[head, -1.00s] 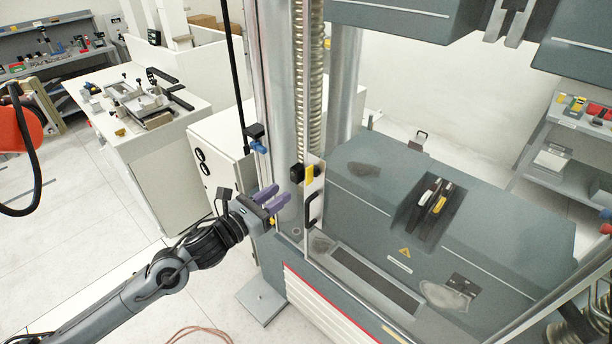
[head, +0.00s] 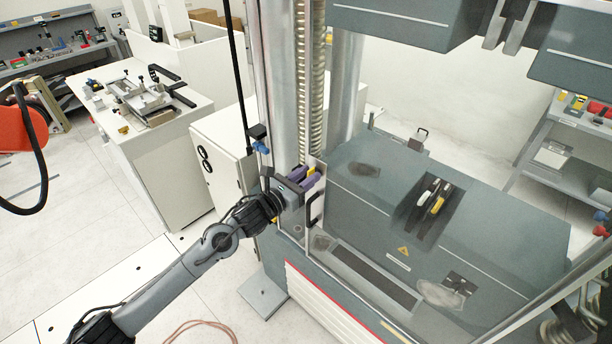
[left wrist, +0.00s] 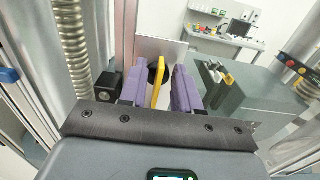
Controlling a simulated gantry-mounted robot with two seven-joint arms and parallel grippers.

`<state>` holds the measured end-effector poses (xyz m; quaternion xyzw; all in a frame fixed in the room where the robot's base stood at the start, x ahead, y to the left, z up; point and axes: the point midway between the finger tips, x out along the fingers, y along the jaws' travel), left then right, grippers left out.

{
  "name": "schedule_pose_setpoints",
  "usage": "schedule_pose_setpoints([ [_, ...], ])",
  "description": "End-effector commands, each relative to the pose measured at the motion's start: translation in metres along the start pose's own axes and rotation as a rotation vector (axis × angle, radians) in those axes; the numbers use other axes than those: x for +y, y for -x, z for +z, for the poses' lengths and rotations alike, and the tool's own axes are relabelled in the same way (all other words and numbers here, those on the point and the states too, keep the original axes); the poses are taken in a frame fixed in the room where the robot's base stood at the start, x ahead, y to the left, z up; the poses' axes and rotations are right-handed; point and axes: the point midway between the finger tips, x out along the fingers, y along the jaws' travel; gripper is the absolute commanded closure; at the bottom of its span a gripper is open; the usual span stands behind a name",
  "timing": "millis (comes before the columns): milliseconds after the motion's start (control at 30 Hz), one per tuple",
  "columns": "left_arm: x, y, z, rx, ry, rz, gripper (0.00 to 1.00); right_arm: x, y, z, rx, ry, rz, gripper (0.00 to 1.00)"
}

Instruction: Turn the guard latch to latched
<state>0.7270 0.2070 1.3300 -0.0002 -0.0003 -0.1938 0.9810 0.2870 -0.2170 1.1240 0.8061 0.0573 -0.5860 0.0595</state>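The guard latch shows as a yellow tab (left wrist: 158,82) in the left wrist view, with a dark round part behind it. My left gripper (left wrist: 161,78) has its two purple fingers on either side of the tab, with small gaps visible on both sides. In the head view the same gripper (head: 309,178) is at the latch, at the guard's edge beside the column. The yellow tab (head: 311,172) shows only partly there between the fingers. The guard's black handle (head: 314,209) is just below. My right gripper is in neither current view.
The lead screw (head: 308,80) and metal column (head: 279,90) rise close to the gripper. The grey machine base (head: 390,195) lies to the right. A white bench with a fixture (head: 146,100) stands at the left. The floor (head: 100,225) there is largely open.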

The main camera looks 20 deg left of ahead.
Motion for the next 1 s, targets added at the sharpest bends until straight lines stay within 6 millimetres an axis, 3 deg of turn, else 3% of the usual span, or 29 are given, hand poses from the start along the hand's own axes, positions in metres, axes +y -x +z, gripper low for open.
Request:
schedule_pose_setpoints([
  [167, 0.0001, 0.0001, -0.0003, 0.0, 0.0, 0.0, 0.68, 0.0007, -0.0002, 0.0001, 0.0, 0.003, 0.002, 1.0],
  [333, 0.0003, 0.0003, -0.0003, 0.0, 0.0, 0.001, 0.94, 0.0021, -0.0003, 0.0005, -0.001, 0.009, 0.007, 1.0],
  [400, 0.0003, 0.0003, -0.0003, 0.001, 0.0, 0.001, 1.0, 0.0024, -0.0003, 0.0006, -0.001, 0.01, 0.008, 1.0],
  [767, 0.0007, 0.0004, -0.0008, 0.0, 0.016, 0.001, 1.0, 0.0021, -0.0019, 0.001, -0.001, 0.009, 0.007, 1.0],
  [1000, 0.0027, 0.0005, -0.0022, 0.0, 0.116, 0.002, 1.0, 0.0008, -0.0087, 0.0029, -0.001, 0.004, 0.003, 1.0],
])
